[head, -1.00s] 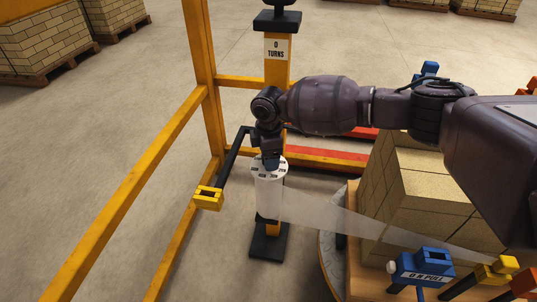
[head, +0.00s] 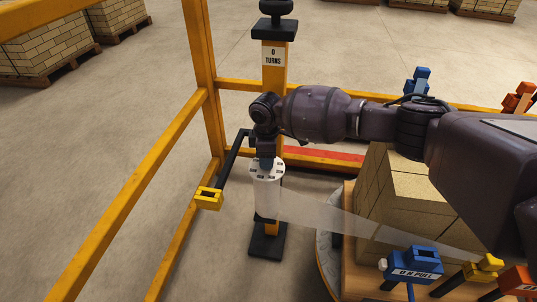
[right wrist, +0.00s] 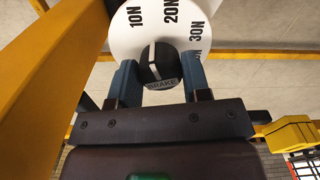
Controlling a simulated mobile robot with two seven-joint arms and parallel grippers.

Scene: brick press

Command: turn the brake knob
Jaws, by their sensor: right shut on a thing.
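The brake knob (right wrist: 160,68) is black with a white pointer line and the word BRAKE, seen in the right wrist view. It sits on a white dial (right wrist: 188,45) marked 10N, 20N and 30N. The pointer lies between 10N and 20N. My right gripper (right wrist: 158,76) has its blue fingers on both sides of the knob and is shut on it. In the head view my right gripper (head: 266,161) points down onto the dial (head: 258,172), on top of a white film roll (head: 268,200); the knob is hidden there by the gripper. My left gripper is not in view.
A yellow post (head: 274,75) reading 0 TURNS stands behind. A black bar with a yellow end (head: 208,198) sticks out left of the roll. Yellow rails (head: 130,185) run left.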

